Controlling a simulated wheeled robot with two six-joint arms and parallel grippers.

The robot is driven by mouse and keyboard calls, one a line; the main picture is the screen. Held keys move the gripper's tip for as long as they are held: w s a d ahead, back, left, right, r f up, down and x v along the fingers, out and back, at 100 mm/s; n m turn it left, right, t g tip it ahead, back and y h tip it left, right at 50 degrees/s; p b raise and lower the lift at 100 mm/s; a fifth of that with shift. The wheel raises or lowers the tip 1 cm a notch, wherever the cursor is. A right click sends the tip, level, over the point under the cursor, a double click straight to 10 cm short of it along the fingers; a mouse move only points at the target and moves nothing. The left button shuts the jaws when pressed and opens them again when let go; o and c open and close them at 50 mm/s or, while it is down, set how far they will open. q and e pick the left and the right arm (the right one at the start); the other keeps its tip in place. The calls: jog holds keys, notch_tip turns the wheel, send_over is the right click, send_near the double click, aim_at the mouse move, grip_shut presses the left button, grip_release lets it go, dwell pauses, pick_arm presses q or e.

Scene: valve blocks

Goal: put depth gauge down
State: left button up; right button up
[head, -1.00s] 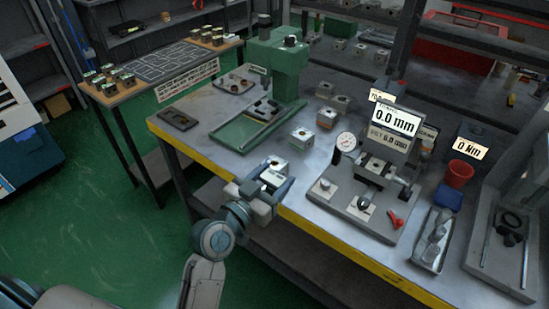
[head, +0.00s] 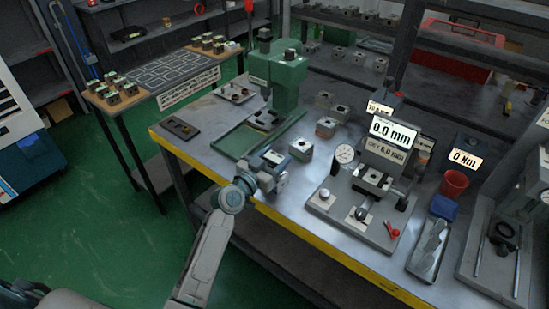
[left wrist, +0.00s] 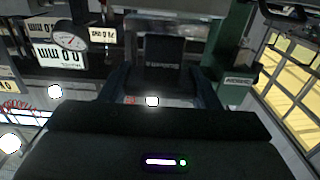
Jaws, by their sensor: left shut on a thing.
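My left gripper (head: 268,169) is over the front part of the workbench, just right of the near end of the green stand's base (head: 245,140). It is shut on a small item with a pale top face (head: 273,157), which I take to be the depth gauge. The fingers hide most of it. In the left wrist view a dark block with faint lettering (left wrist: 155,75) sits between the fingers. I cannot tell whether the item touches the bench. My right gripper is not in view.
Metal valve blocks (head: 301,149) stand close behind the gripper. A fixture with a dial (head: 344,154) and a "0.0 mm" display (head: 394,132) stands to the right. A dark flat tray (head: 180,128) lies at left. The yellow bench edge (head: 300,250) runs in front.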

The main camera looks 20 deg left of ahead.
pick_arm(q)
jog(key=shift+f, duration=0.15)
jog(key=shift+f, duration=0.25)
jog(key=o, duration=1.1)
jog(key=shift+o, duration=0.2)
